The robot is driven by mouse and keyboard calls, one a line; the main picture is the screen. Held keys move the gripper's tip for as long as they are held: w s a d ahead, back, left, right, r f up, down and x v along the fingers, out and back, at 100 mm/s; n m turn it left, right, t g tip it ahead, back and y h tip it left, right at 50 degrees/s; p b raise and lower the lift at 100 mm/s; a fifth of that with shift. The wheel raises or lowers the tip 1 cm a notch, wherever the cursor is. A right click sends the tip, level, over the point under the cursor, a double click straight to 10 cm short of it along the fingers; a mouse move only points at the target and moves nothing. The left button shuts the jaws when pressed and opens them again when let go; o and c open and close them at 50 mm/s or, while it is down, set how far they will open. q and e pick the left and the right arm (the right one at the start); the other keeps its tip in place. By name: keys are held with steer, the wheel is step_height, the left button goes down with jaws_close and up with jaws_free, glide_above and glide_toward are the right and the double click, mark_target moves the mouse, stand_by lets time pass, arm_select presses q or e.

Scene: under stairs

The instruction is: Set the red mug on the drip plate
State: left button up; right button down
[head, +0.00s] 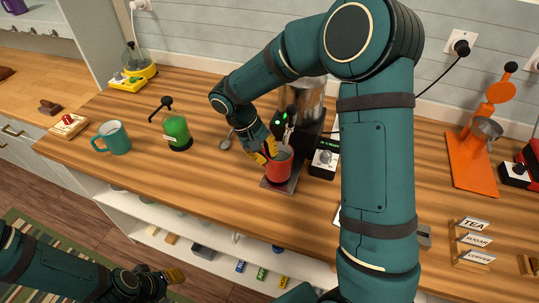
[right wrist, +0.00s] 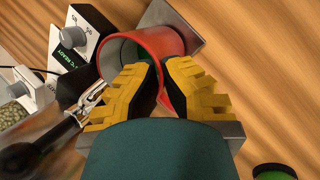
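The red mug (head: 279,165) is upright over the dark square drip plate (head: 268,186) in front of the coffee machine. I cannot tell whether its base touches the plate or is slightly above it. My right gripper (head: 268,151) is at the mug's left back side. In the right wrist view the yellow fingers (right wrist: 156,75) close on the near side of the mug (right wrist: 150,40), apparently at its handle, which they mostly hide. A grey corner of the plate (right wrist: 184,22) shows beyond it. My left gripper (head: 170,277) is low at the left, away from the counter; its opening is unclear.
The coffee machine (head: 310,100) and a small control box (head: 323,162) stand close behind and right of the mug. A green jar (head: 178,131) and a teal mug (head: 115,138) stand left. An orange stand (head: 470,160) is at right. The counter's front edge is near the plate.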

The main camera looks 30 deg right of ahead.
steer(key=shift+s+d, duration=0.35)
steer(key=shift+d, duration=0.1)
steer(key=shift+f, duration=0.2)
steer(key=shift+a, duration=0.1)
steer(key=shift+f, duration=0.15)
steer(key=c, duration=1.4)
jaws_free()
steer(key=shift+r, duration=0.25)
steer(key=p+v, duration=0.1)
steer(key=v, duration=1)
steer(key=shift+w+a+r, duration=0.1)
steer(key=shift+w+r, duration=0.05)
steer(key=shift+r, duration=0.15)
